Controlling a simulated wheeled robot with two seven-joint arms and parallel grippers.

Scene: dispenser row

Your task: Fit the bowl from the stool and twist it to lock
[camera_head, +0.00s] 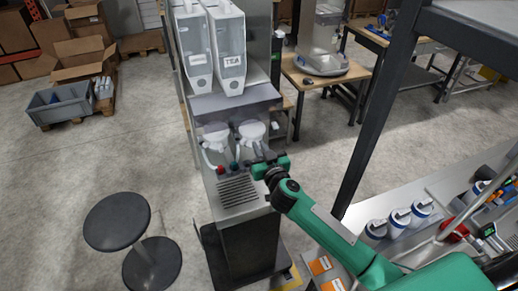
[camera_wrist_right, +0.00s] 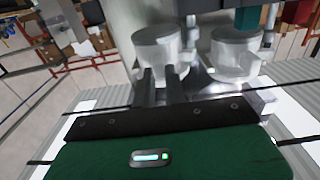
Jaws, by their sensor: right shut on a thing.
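My right gripper (camera_head: 262,166) is at the front of the dispenser (camera_head: 240,100), beside the right-hand of two whitish bowl-like parts (camera_head: 252,130) under it. In the right wrist view my gripper's dark fingers (camera_wrist_right: 160,88) are shut at a pale, translucent round vessel (camera_wrist_right: 160,48), which I take to be the bowl. A similar vessel (camera_wrist_right: 237,52) sits to its right. Whether the bowl is seated or turned to lock cannot be told. The black round stool (camera_head: 117,222) at the left has nothing on its seat. My left gripper is not in view.
Two tall white canisters, one marked TEA (camera_head: 228,75), stand on top of the dispenser. A slotted drip tray (camera_head: 238,190) lies below the gripper. A dark shelf post (camera_head: 370,120) and a bench with white-and-blue jars (camera_head: 398,218) are on the right. Floor around the stool is clear.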

